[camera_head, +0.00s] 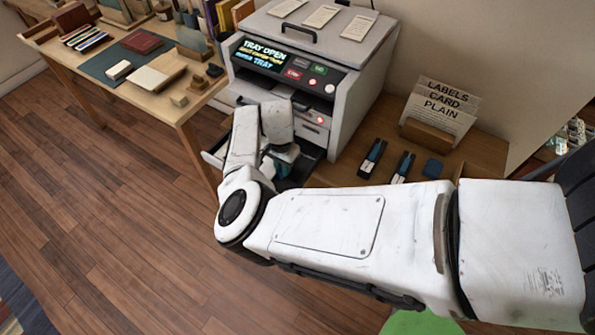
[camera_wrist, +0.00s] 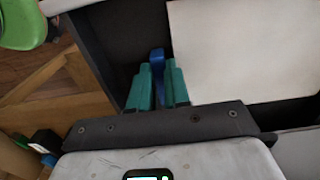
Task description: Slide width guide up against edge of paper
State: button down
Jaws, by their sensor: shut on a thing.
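The blue width guide (camera_wrist: 157,62) stands in the dark open paper tray (camera_wrist: 118,35) in the wrist view. The white paper (camera_wrist: 245,50) lies to its right. My gripper (camera_wrist: 158,84) has teal fingers on both sides of the guide and is shut on it. The right finger is at the paper's left edge. It partly hides any gap between guide and paper, so I cannot tell whether they touch. In the head view, my gripper (camera_head: 286,153) shows partly behind my arm, over the tray of the white printer (camera_head: 350,100). The guide is hidden there.
The printer's screen (camera_head: 262,54) reads "TRAY OPEN". Two dark blue-and-white items (camera_head: 372,158) and a label card stand (camera_head: 438,107) are right of the printer. A wooden desk (camera_head: 165,110) with books is at left. Wooden floor lies open below it.

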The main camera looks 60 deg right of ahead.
jog(key=shift+w+a+r, duration=0.15)
jog(key=shift+w+a, duration=0.1)
jog(key=shift+w, duration=0.4)
jog(key=c, duration=1.4)
grip_release()
jog(key=shift+w, duration=0.1)
jog(key=shift+o, duration=0.2)
notch_tip(320, 180, up, 2)
jog(key=shift+r+p, duration=0.15)
jog(key=shift+p, duration=0.95)
jog(key=shift+s+r+p, duration=0.2)
jog(key=shift+r+p, duration=0.6)
notch_tip(320, 180, up, 3)
jog(key=p, duration=0.2)
jog(key=shift+s+d+f+p, duration=0.1)
jog(key=shift+s+p, duration=0.05)
jog(key=shift+p, duration=0.2)
